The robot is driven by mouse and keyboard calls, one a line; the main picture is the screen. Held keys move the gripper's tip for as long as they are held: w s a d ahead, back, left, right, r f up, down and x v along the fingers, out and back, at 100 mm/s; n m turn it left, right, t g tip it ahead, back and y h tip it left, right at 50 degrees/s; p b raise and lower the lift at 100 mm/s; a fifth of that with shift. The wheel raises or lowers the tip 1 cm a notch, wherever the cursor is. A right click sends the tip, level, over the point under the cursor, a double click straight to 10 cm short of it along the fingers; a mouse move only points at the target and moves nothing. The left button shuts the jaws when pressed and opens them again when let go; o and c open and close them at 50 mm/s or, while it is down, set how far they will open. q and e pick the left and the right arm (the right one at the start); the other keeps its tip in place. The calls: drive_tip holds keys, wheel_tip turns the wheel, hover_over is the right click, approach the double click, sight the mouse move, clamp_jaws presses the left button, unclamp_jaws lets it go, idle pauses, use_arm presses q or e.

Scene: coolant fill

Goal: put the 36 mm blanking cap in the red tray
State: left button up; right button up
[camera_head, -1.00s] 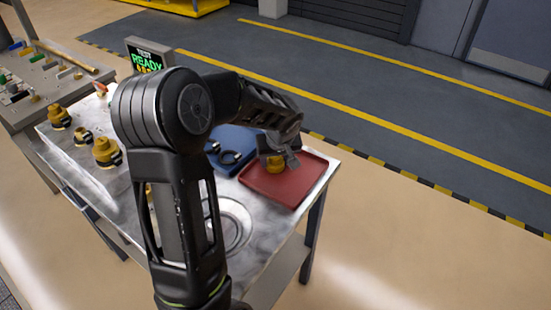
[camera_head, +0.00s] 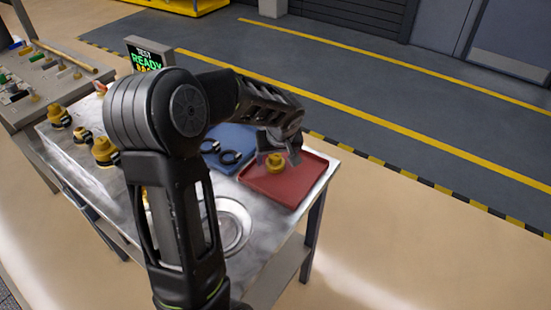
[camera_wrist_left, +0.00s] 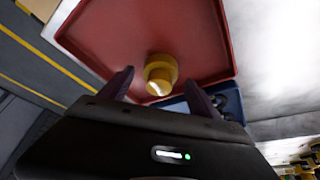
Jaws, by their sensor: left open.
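The yellow blanking cap (camera_head: 275,162) sits in the red tray (camera_head: 291,189), near its back left side. In the left wrist view the yellow cap (camera_wrist_left: 160,74) shows against the red tray floor (camera_wrist_left: 120,35). My left gripper (camera_head: 280,152) is just above the cap at the tray. In the wrist view its two fingers (camera_wrist_left: 160,88) are spread, one on each side of the cap with gaps, so it is open and does not hold it. My right gripper is not in view.
A blue tray (camera_head: 230,140) with dark rings lies left of the red tray. Several yellow fittings (camera_head: 106,151) stand at the left of the bench. A display reading READY (camera_head: 147,58) stands at the back. A round metal plate (camera_head: 232,226) is nearer.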

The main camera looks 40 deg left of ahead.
use_arm(q)
drive_tip(key=v, duration=1)
drive_tip(key=shift+r+b, duration=0.4)
drive_tip(key=shift+b, duration=0.05)
drive_tip(key=shift+s+d+f, duration=0.1)
drive_tip(key=shift+s+d, duration=0.05)
